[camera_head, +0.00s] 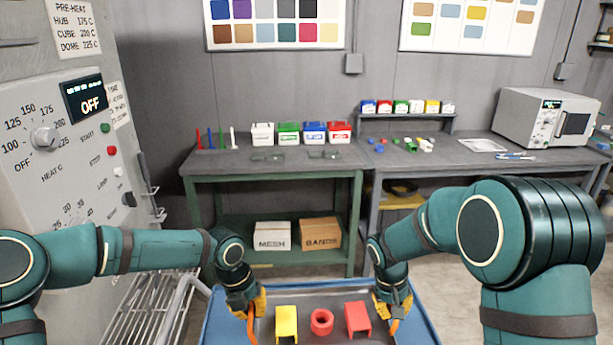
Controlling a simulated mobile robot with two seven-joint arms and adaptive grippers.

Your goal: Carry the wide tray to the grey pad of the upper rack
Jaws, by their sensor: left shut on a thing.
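The wide tray (340,309) is a grey metal tray at the bottom middle of the head view, its near part cut off by the picture edge. It has orange handles at its left and right sides. My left gripper (251,304) is shut on the left handle. My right gripper (393,302) is at the right handle and looks closed around it. On the tray are a yellow bracket-like part (287,320), a red ring (321,321) and a red bracket-like part (357,317). I cannot make out a grey pad in this view.
A blue surface (214,325) shows around the tray. A wire rack (150,305) stands at lower left, beside the grey oven (60,140). Two workbenches (275,163) with bins stand behind; boxes sit on the left bench's lower shelf.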

